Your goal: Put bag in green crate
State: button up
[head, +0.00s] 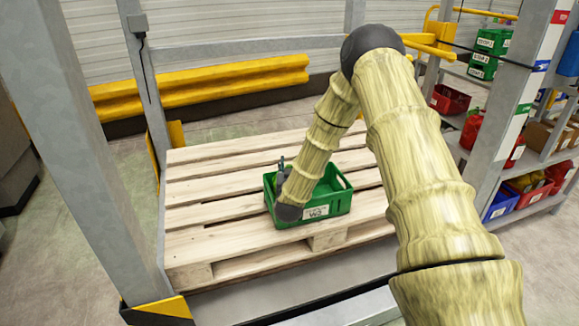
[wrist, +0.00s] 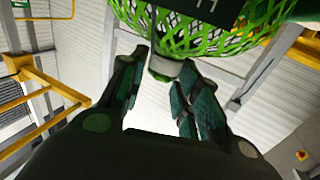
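The green crate (head: 337,203) with a white label stands on the wooden pallet in the head view. My gripper (head: 282,162) is small and partly hidden by my arm there, at the crate's left end. In the wrist view a green net bag (wrist: 205,38) with a dark label fills the top. Its narrow neck is between the two fingertips of my gripper (wrist: 165,68), which appear to close on it. A yellow-green patch beside my arm in the head view may be the bag. Whether the bag touches the crate floor is hidden.
The wooden pallet (head: 215,190) has bare slats around the crate. A grey post stands on the left and a yellow rail (head: 205,88) behind. Shelves at right hold red bins (head: 450,99), a blue bin (head: 500,205) and stacked green crates (head: 492,42).

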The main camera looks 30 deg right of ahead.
jog(key=shift+o, duration=0.8)
jog(key=shift+r, duration=0.2)
jog(key=p+v, duration=0.2)
jog(key=v, duration=1)
jog(key=s+a+f+n+g+y, duration=0.1)
jog(key=s+a+f+g+y, duration=0.15)
jog(key=s+a+f, duration=0.35)
jog(key=s+a+f+n+g+y, duration=0.25)
jog(key=s+f, duration=0.25)
jog(key=f, duration=0.4)
jog(key=s+a+f+n+g+y, duration=0.1)
jog(key=s+a+f+g+y, duration=0.15)
jog(key=s+a+f, duration=0.4)
jog(key=s+a+f+g, duration=0.1)
jog(key=s+f+g, duration=0.1)
jog(key=s, duration=0.6)
jog(key=s+a+f+n+g+y, duration=0.1)
jog(key=s+a+f+g, duration=0.1)
jog(key=s, duration=0.7)
jog(key=s+a+f+g+y, duration=0.1)
jog(key=s+a+f+g, duration=0.1)
jog(key=s, duration=0.6)
notch_tip(320, 180, down, 2)
jog(key=shift+s+a+f+n+g, duration=0.15)
jog(key=shift+s+a+n+g, duration=0.15)
jog(key=shift+g, duration=0.45)
